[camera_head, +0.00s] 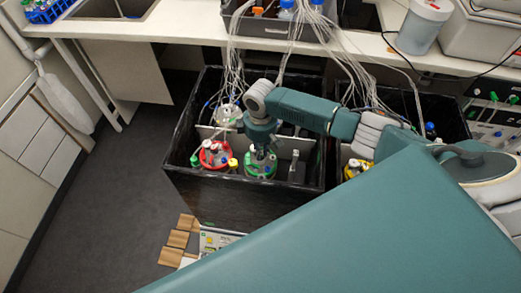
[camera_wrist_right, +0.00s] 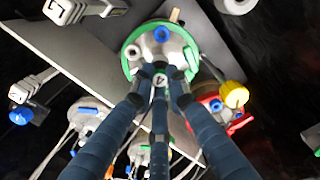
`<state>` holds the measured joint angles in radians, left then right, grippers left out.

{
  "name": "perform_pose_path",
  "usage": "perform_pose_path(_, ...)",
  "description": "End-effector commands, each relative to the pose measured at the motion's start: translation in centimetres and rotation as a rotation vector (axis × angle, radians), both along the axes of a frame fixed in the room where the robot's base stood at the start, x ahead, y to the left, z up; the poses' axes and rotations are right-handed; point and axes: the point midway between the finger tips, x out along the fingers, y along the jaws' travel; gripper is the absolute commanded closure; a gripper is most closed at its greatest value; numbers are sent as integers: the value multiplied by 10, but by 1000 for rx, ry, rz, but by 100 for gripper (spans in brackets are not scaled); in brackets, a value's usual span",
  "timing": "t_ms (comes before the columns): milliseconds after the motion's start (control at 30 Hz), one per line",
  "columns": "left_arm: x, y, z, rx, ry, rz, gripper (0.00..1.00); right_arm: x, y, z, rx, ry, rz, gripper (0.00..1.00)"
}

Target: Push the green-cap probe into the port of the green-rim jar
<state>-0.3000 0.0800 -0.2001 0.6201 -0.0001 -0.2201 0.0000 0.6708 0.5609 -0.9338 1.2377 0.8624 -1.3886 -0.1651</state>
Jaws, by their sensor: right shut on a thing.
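The green-rim jar (camera_head: 260,172) stands in the black-walled box, and its green rim and grey lid also show in the right wrist view (camera_wrist_right: 128,68). A blue cap (camera_wrist_right: 162,35) sits on the lid. My right gripper (camera_head: 262,150) points down over this jar. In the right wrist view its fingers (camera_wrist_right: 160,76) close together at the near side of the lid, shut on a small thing. The fingers hide most of that thing, so its green cap and how deep it sits cannot be made out. My left gripper is not in view.
A red-rim jar (camera_head: 215,153) with a yellow cap (camera_head: 233,163) near it stands close on the left. A yellow-rim jar (camera_head: 352,168) is to the right. White tubes (camera_head: 300,30) hang from the bench above. Box walls and a divider limit the room.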

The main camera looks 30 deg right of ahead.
Motion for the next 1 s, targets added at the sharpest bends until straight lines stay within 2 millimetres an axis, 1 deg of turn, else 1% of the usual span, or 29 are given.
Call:
perform_pose_path(400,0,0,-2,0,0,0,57,0,0,-5,0,0,0,100)
perform_pose_path(433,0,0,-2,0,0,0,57,0,0,-5,0,0,0,82)
perform_pose_path(500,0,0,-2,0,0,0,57,0,0,-5,0,0,0,68)
perform_pose_path(533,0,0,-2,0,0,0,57,0,0,-5,0,0,0,64)
perform_pose_path(867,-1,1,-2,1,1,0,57,0,0,-4,0,0,0,64)
perform_pose_path(1000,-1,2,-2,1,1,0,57,1,0,5,2,-2,0,64)
